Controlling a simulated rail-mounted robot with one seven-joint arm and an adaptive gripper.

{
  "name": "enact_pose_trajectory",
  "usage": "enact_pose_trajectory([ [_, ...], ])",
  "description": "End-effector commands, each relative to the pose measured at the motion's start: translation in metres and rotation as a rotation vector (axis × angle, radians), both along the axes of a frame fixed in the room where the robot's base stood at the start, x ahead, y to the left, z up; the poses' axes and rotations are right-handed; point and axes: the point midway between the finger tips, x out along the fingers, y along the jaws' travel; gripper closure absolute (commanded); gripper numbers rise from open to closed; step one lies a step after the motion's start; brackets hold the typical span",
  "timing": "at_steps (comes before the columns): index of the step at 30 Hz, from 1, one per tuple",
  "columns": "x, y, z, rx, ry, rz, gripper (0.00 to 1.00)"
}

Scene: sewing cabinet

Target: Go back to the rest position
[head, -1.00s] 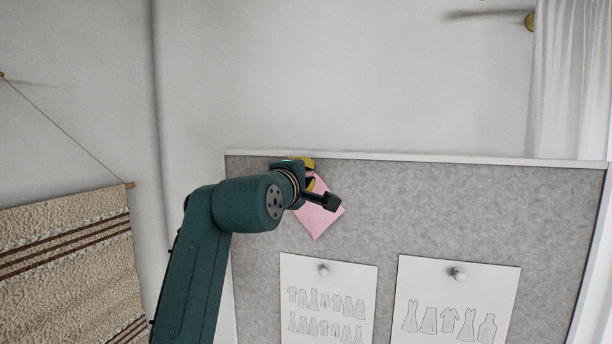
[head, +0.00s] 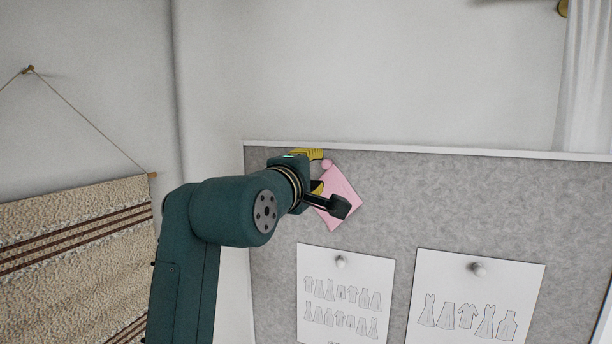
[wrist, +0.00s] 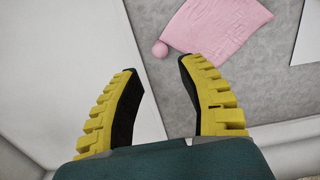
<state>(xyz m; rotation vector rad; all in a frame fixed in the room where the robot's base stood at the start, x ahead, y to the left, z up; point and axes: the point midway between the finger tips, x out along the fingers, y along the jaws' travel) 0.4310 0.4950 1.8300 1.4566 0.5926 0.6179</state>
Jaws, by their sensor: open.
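My gripper (wrist: 157,70) has two yellow fingers with black pads, spread wide apart with nothing between them in the wrist view. In the head view my gripper (head: 318,172) is near the top left of the grey pinboard, partly hidden behind my own wrist. A pink cloth piece (head: 341,196) hangs on the board just right of the fingers, with a round pink pin (head: 326,164) at its top corner.
The grey pinboard (head: 430,195) has a white top edge close to my gripper. Two pattern sheets (head: 345,290) (head: 476,300) are pinned lower down. A woven hanging (head: 75,250) is on the left wall. The wall above the board is bare.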

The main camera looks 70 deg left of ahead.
Motion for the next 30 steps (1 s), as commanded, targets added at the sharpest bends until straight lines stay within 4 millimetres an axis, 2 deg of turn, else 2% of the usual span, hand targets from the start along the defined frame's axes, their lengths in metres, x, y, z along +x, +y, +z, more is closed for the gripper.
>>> enact_pose_trajectory([
  [3, -0.02, -0.019, 0.0, 0.001, 0.0, 0.001, 0.6],
  [7, -0.032, -0.031, -0.001, 0.0, 0.0, 0.001, 0.6],
  [12, -0.037, -0.036, 0.0, 0.0, 0.0, 0.0, 0.6],
  [19, -0.033, -0.039, 0.0, -0.001, 0.001, -0.007, 0.6],
  [20, -0.028, -0.044, 0.0, 0.0, 0.0, -0.019, 0.6],
  [22, -0.004, -0.062, -0.008, -0.012, 0.008, -0.068, 0.6],
  [25, 0.048, -0.101, -0.044, -0.06, 0.042, -0.176, 0.6],
  [27, 0.083, -0.143, -0.069, -0.081, 0.062, -0.265, 0.6],
  [29, 0.109, -0.183, -0.09, -0.09, 0.076, -0.338, 0.6],
  [30, 0.123, -0.211, -0.103, -0.092, 0.085, -0.384, 0.6],
])
